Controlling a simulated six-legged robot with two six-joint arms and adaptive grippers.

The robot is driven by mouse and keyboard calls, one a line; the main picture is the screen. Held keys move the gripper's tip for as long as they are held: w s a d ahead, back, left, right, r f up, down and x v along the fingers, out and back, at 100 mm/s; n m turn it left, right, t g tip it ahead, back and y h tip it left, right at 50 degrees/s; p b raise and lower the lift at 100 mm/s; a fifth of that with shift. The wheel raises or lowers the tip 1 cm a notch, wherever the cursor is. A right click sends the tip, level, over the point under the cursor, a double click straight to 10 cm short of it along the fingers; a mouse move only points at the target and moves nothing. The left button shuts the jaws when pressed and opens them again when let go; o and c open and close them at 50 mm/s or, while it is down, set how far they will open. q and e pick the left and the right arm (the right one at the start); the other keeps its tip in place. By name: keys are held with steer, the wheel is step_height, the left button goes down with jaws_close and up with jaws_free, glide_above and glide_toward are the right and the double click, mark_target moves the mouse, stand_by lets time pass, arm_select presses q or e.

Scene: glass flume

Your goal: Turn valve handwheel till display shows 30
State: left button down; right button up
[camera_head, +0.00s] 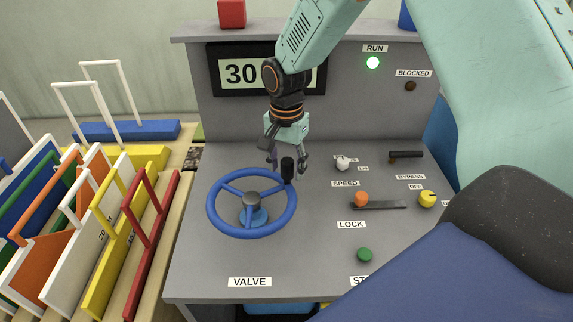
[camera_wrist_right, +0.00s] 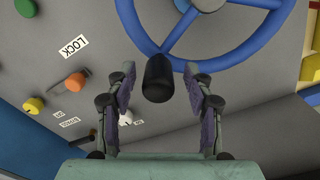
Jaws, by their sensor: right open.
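The blue valve handwheel (camera_head: 252,232) lies on the sloped grey panel above the VALVE label. Its black knob (camera_head: 287,165) stands up from the rim at the upper right. The display (camera_head: 240,73) reads 30 in its visible part; my right arm covers the rest. My right gripper (camera_head: 288,172) is at the knob, one finger on each side. In the right wrist view the fingers (camera_wrist_right: 160,82) are apart, with gaps between them and the black knob. The wheel rim (camera_wrist_right: 190,65) passes just beyond the fingertips. My left gripper is not in view.
Right of the wheel are a white speed knob (camera_head: 342,163), an orange lock knob (camera_head: 361,199), a yellow bypass knob (camera_head: 427,199) and a green button (camera_head: 364,255). Coloured gates (camera_head: 110,255) stand at left.

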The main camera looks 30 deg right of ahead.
steer(key=shift+w+a+f, duration=0.1)
steer(key=shift+a+f, duration=0.1)
steer(key=shift+f, duration=0.05)
steer(key=shift+s+d, duration=0.35)
steer(key=shift+d, duration=0.25)
steer(key=shift+c, duration=0.5)
steer(key=shift+w+a, duration=0.35)
steer(key=shift+a, duration=0.1)
steer(key=c, duration=0.6)
steer(key=shift+s+d, duration=0.15)
steer(key=shift+s, duration=0.05)
jaws_close()
steer(key=shift+w, duration=0.1)
